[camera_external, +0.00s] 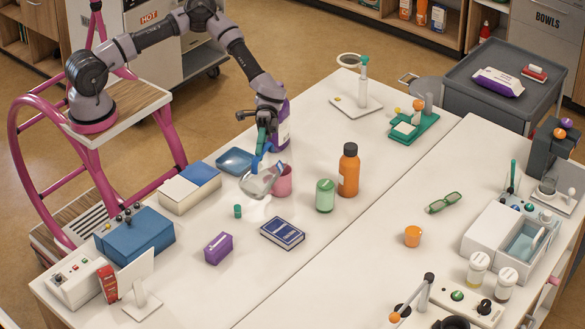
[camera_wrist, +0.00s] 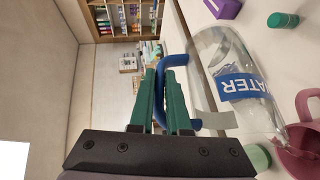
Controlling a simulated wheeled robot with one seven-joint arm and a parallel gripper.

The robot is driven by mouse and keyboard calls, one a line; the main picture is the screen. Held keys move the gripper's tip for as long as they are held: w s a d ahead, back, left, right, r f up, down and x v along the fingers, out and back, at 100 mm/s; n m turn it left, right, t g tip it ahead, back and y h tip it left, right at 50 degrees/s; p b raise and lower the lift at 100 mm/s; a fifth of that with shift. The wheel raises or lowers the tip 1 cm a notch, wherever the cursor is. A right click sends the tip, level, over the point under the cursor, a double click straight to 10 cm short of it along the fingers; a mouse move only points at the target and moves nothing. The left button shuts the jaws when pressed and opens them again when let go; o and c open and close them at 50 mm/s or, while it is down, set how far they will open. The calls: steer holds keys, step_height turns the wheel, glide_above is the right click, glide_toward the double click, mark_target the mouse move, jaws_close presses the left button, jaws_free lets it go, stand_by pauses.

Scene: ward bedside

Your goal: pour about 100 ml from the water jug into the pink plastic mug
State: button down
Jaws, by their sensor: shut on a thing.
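The water jug is a clear vessel (camera_external: 259,184) with a blue handle; it is tilted, its mouth end toward the pink mug (camera_external: 283,183). In the wrist view the jug (camera_wrist: 215,60) carries a blue WATER label, and its lower right end is close to the pink mug (camera_wrist: 302,138). My gripper (camera_external: 263,143) is shut on the blue handle; its green fingers (camera_wrist: 169,88) show in the wrist view. The mug stands on the table, partly hidden behind the jug. I cannot tell whether water is flowing or how full either vessel is.
A purple bottle (camera_external: 284,125) stands behind my gripper. A green jar (camera_external: 325,195) and an orange bottle (camera_external: 348,171) stand right of the mug. A blue dish (camera_external: 232,160) lies left.

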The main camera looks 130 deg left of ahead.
mark_target(250, 174)
steer(key=shift+a+r+h+b, duration=0.2)
steer(key=shift+a+h+b, duration=0.1)
steer(key=shift+a, duration=0.1)
stand_by(0.4)
steer(key=shift+a+r, duration=0.15)
steer(key=shift+r, duration=0.15)
stand_by(0.5)
steer(key=d+f+y, duration=0.1)
steer(key=d, duration=0.1)
steer(key=d+f+g+y, duration=0.1)
steer(key=d+f+m+y, duration=0.1)
steer(key=d, duration=0.1)
steer(key=shift+w+d+f, duration=0.3)
steer(key=shift+w, duration=0.05)
steer(key=shift+d+f+g+y, duration=0.2)
steer(key=shift+d+g+y, duration=0.2)
steer(key=shift+y, duration=0.4)
steer(key=shift+w, duration=0.1)
stand_by(0.8)
